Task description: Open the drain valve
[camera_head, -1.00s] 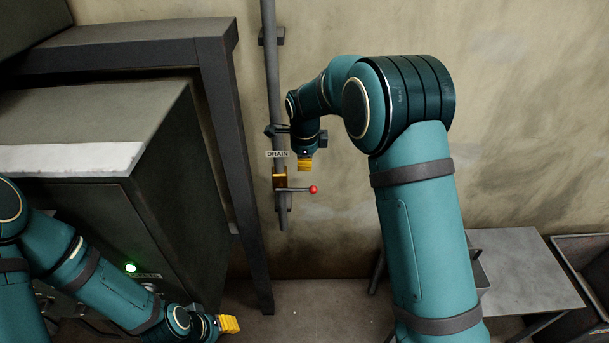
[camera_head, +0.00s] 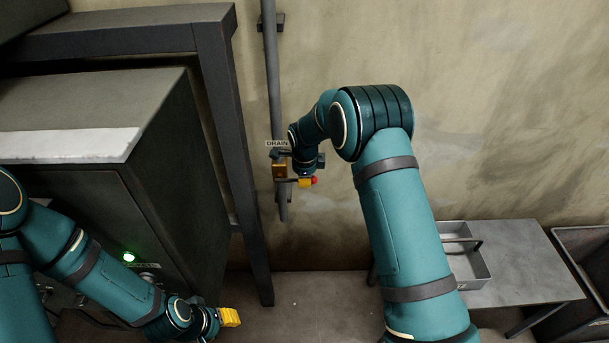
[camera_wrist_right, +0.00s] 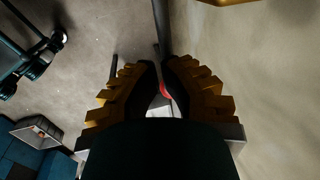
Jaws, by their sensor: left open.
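My right gripper (camera_head: 305,183) is at the lever, just left of the ball and covering most of the lever. In the right wrist view my right gripper's yellow-padded fingers (camera_wrist_right: 161,75) are close together, with part of the red ball (camera_wrist_right: 165,91) between them. Whether they clasp the lever is unclear. My left gripper (camera_head: 230,317) is open and empty, low by the cabinet.
A dark cabinet (camera_head: 165,165) with a green light stands at left beside a dark frame post (camera_head: 232,150). A grey table (camera_head: 520,265) with a metal tray (camera_head: 470,282) stands at lower right. The wall right of the pipe is bare.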

